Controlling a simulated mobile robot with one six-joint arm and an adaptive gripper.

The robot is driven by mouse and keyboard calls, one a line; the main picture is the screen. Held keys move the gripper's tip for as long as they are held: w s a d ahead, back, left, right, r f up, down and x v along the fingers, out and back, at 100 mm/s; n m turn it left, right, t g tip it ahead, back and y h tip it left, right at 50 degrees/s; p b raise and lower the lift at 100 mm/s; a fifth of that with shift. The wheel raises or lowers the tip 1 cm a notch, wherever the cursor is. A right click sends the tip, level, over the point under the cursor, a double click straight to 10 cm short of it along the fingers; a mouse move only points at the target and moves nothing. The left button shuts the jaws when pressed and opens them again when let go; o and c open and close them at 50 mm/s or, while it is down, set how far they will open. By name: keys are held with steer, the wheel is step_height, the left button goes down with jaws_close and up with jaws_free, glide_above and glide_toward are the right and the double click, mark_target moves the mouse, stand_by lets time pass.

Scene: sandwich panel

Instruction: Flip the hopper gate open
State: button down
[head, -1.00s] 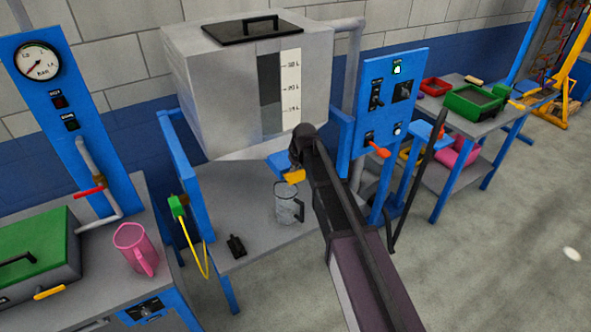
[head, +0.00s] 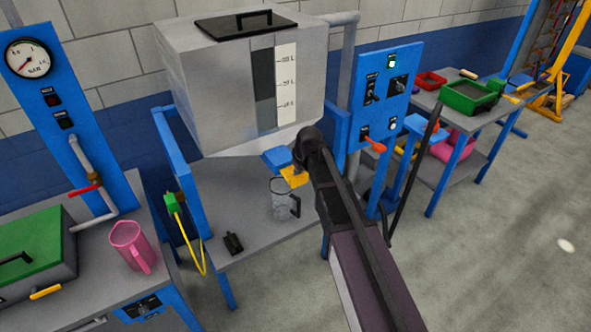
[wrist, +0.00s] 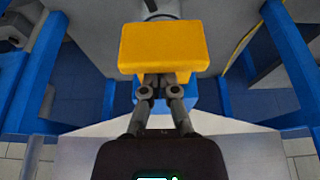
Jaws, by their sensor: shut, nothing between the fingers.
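The hopper (head: 210,85) is a big grey box with a dark lid and a level scale. Under its outlet are a blue gate part (head: 276,158) and a yellow paddle (head: 295,177). My gripper (wrist: 158,82) is shut and empty. In the wrist view its fingertips are at the near edge of the yellow paddle (wrist: 163,46), which fills the upper middle; I cannot tell whether they touch. In the head view my wrist hides the fingertips and part of the outlet. A clear jug (head: 280,201) stands on the bench below the paddle.
A blue control panel (head: 384,100) with an orange lever (head: 373,144) stands right of my arm. A pink jug (head: 131,246) stands on the left bench. A small black object (head: 233,243) lies on the hopper bench. Blue posts flank the outlet.

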steer(key=shift+s+d, duration=0.15)
steer(key=p+v, duration=0.9)
steer(key=v, duration=0.1)
steer(key=shift+w, duration=0.2)
stand_by(0.5)
stand_by(0.5)
steer(key=s+d+f+m+g+h+b, duration=0.1)
steer(key=s+d+f+m+b, duration=0.2)
steer(key=s+d, duration=0.6)
steer(key=s+d+f+m+g+h+b, duration=0.1)
steer(key=s+d+f+m+g+b, duration=0.1)
steer(key=s+d+f+b, duration=0.4)
steer(key=s+d+f+m, duration=0.1)
steer(key=s+d, duration=0.1)
steer(key=s, duration=0.2)
steer(key=shift+s+d+f+m, duration=0.4)
